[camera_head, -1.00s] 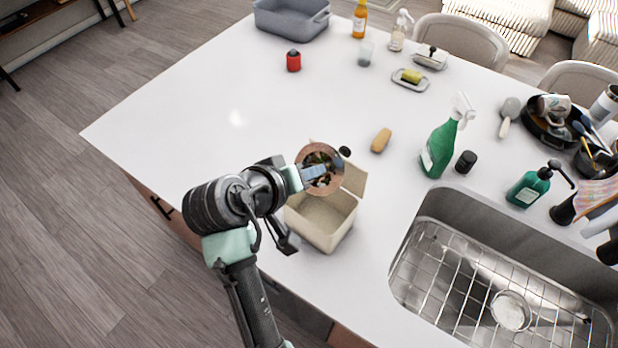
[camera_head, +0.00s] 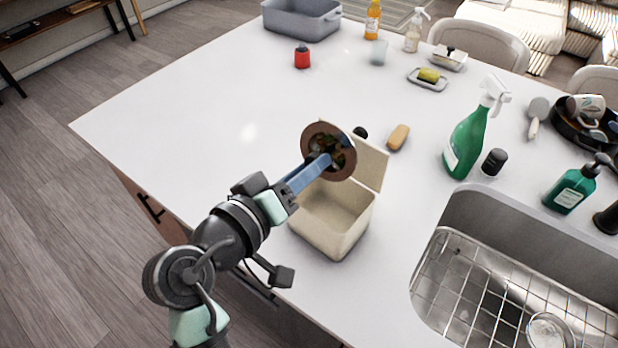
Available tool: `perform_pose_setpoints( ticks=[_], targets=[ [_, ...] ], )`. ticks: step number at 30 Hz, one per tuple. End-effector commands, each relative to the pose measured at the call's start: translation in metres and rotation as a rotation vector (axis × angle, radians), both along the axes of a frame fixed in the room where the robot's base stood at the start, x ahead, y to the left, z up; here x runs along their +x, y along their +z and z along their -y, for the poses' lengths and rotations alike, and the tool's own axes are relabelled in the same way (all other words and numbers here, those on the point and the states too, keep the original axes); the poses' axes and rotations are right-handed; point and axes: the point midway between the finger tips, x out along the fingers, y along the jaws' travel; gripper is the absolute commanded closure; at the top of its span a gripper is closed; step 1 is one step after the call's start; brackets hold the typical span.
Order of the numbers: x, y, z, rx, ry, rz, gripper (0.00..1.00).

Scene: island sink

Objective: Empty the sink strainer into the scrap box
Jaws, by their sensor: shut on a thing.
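My gripper (camera_head: 312,168) is shut on the sink strainer (camera_head: 318,136), a round, copper-brown rimmed piece with dark and greenish scraps in its middle. The strainer is tilted, its scrap side facing the camera, and is held above the back left of the scrap box. The scrap box (camera_head: 328,238) is a cream, open-topped box with its lid raised at the back right. The inside that shows looks empty; the back part is hidden behind the gripper and strainer. The sink (camera_head: 462,212) is at the lower right, with a wire rack and a round metal piece (camera_head: 549,332) in it.
Near the box are a tan sponge-like block (camera_head: 398,137) and a small black object (camera_head: 360,132). A green spray bottle (camera_head: 466,143), a black jar (camera_head: 494,162) and a soap pump (camera_head: 572,188) stand by the sink. The counter's left side (camera_head: 190,125) is clear.

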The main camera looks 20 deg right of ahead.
Motion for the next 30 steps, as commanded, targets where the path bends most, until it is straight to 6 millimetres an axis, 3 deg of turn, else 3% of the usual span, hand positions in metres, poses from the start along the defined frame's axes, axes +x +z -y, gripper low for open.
perform_pose_setpoints(
  ticks=[1, 30],
  targets=[
    [0.000, -0.009, -0.001, -0.018, 0.001, 0.014, 1.00],
    [0.000, -0.037, 0.000, -0.311, -0.002, 0.245, 1.00]
  ],
)
